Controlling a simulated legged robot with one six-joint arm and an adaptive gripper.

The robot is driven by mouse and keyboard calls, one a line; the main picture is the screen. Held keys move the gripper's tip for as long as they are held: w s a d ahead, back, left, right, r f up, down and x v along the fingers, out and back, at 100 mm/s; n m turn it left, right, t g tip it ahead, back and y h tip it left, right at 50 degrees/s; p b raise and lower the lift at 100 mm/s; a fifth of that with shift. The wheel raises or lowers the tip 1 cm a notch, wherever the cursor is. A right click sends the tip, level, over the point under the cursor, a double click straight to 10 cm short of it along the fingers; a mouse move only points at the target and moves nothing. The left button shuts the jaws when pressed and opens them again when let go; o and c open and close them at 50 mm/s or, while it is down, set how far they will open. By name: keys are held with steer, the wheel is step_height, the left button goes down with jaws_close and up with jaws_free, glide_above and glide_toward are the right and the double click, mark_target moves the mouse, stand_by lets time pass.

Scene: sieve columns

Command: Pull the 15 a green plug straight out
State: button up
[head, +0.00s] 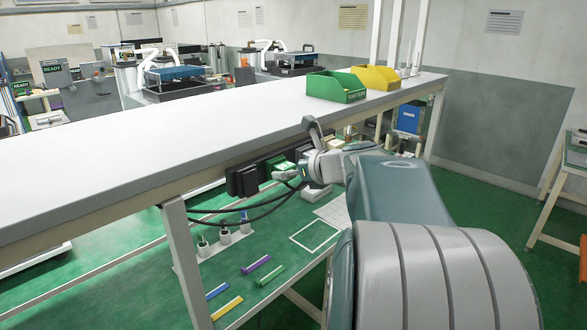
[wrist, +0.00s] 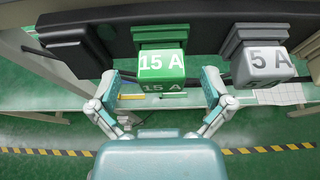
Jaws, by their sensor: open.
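The green plug (wrist: 162,66), marked 15 A, sits in the dark socket strip (wrist: 207,17) under the table edge in the wrist view. It also shows in the head view (head: 281,165). My gripper (wrist: 163,83) is open, with one finger to the left and one to the right of the plug's lower front. I see no clear contact between the fingers and the plug. In the head view my gripper (head: 288,174) is at the strip, and my arm hides part of it.
A grey plug marked 5 A (wrist: 262,65) is to the right of the green one. A black plug (wrist: 76,50) is to the left, with cables hanging below in the head view. A green bin (head: 336,88) and a yellow bin (head: 377,78) stand on the white tabletop (head: 190,125).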

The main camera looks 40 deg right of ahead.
steer(key=shift+w+d+f, duration=0.15)
steer(key=shift+w+d, duration=0.05)
steer(key=shift+w, duration=0.1)
steer(key=shift+a, duration=0.15)
jaws_close()
steer(key=shift+s, duration=0.1)
stand_by(0.4)
steer(key=shift+s+d, duration=0.2)
steer(key=shift+s, duration=2.5)
